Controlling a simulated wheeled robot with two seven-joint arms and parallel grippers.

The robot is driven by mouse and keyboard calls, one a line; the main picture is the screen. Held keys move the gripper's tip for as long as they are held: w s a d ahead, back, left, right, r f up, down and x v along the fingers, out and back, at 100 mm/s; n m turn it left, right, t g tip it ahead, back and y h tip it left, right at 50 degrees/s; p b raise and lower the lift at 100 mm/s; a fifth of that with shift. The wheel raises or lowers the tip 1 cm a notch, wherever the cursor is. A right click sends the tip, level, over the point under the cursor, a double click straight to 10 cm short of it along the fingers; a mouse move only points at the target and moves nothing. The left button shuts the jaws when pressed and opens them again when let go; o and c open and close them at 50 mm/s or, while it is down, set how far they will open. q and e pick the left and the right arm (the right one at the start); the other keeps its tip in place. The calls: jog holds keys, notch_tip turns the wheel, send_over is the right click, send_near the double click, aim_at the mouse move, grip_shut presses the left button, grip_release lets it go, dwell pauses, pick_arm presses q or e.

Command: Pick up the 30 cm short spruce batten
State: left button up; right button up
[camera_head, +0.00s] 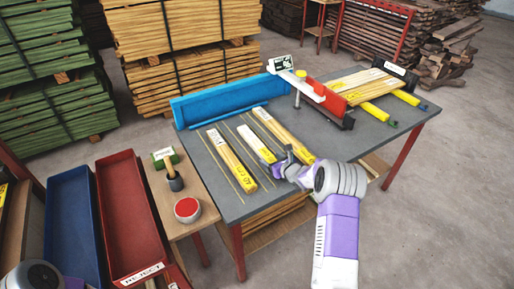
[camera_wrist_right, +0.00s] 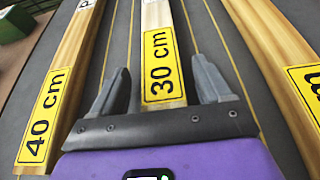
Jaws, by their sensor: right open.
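The 30 cm batten (camera_head: 255,143) is a short pale wooden strip lying on the grey table, the middle one of three. Its yellow "30 cm" label faces my right wrist view (camera_wrist_right: 162,65). My right gripper (camera_head: 282,164) is open at the batten's near end. In the right wrist view its two grey fingers (camera_wrist_right: 159,82) stand on either side of the batten, with gaps and no visible contact. The fingertips' height above the table is hard to tell.
The 40 cm batten (camera_head: 231,160) lies to the left and another labelled batten (camera_head: 287,135) to the right, both close by. A blue fence (camera_head: 220,101) stands behind. Red (camera_head: 128,215) and blue (camera_head: 73,225) bins and a side table with a red-topped tin (camera_head: 187,209) are at left.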

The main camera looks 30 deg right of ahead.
jog(key=shift+w+f, duration=0.25)
jog(key=shift+w, duration=0.45)
jog(key=shift+c, duration=0.2)
jog(key=shift+r, duration=0.1)
jog(key=c, duration=1.1)
